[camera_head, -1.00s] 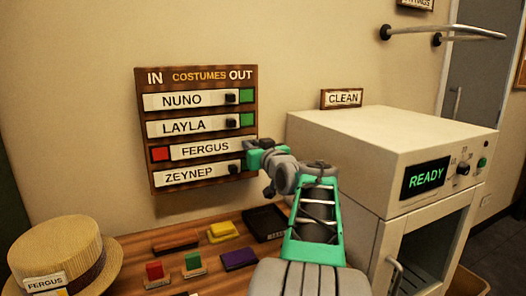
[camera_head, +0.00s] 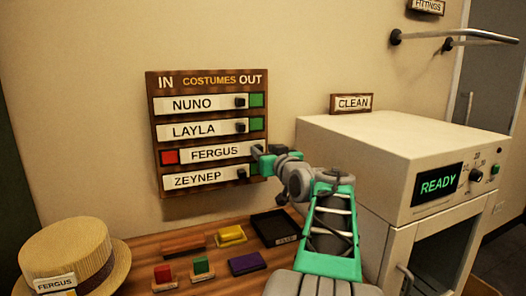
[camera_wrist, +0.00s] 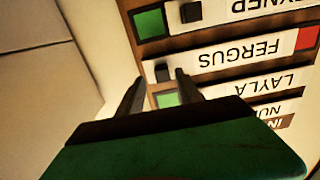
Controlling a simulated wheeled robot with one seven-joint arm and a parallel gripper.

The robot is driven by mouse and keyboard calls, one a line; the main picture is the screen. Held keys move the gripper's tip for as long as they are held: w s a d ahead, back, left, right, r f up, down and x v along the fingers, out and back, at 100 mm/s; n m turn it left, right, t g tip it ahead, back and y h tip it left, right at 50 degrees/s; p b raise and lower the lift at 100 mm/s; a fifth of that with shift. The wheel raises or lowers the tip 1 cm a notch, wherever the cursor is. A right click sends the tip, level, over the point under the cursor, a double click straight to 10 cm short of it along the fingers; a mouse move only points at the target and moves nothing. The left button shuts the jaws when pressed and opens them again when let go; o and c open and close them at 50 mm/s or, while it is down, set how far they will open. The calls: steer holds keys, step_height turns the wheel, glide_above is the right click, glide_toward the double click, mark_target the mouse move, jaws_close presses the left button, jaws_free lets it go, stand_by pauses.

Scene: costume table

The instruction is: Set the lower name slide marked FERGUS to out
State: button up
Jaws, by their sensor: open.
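The costume board (camera_head: 155,130) hangs on the wall, with IN at left and OUT at right. Its third slide, marked FERGUS (camera_head: 215,152), sits at the right of its slot, with red showing at its left. It is the only FERGUS slide I see on the board. My gripper (camera_head: 260,158) is at the slide's right end and hides part of it. In the wrist view, the FERGUS slide (camera_wrist: 262,52) appears upside down. My gripper's open fingers (camera_wrist: 160,77) appear on either side of its dark knob (camera_wrist: 164,72); I cannot tell whether they touch it.
The NUNO (camera_head: 195,104), LAYLA (camera_head: 195,130) and ZEYNEP (camera_head: 195,180) slides sit left, close above and below. A white cabinet (camera_head: 350,135) reading READY stands at right. A straw hat (camera_head: 65,248) and coloured blocks lie on the table (camera_head: 215,275).

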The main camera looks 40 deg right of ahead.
steer(key=v, duration=0.6)
steer(key=shift+s, duration=0.3)
steer(key=shift+a+r, duration=0.1)
steer(key=shift+a, duration=0.05)
steer(key=w+a+f+n+g+y+p, duration=0.1)
steer(key=a+f+g+y+p, duration=0.15)
steer(key=a, duration=0.55)
steer(key=w+a+f+n+g+y+p, duration=0.1)
steer(key=a+f+g+p, duration=0.2)
steer(key=a, duration=0.5)
steer(key=w+a+f+g+y+p, duration=0.1)
steer(key=w+a+f+y+p, duration=0.15)
steer(key=a+p, duration=0.35)
steer(key=s+a+f+g+p, duration=0.1)
steer(key=s+a+f+g, duration=0.1)
steer(key=s+a, duration=0.3)
steer(key=s+a+f+n+g+p, duration=0.1)
steer(key=s+a+f+g+p, duration=0.1)
steer(key=s+a, duration=0.3)
steer(key=s+a+f+n+g+p, duration=0.1)
steer(key=s+a+f+g+p, duration=0.1)
steer(key=s, duration=0.5)
steer(key=shift+s+a+f+g, duration=0.2)
steer(key=shift+a+f+g, duration=0.45)
steer(key=shift+a+f, duration=0.85)
steer(key=shift+r, duration=0.1)
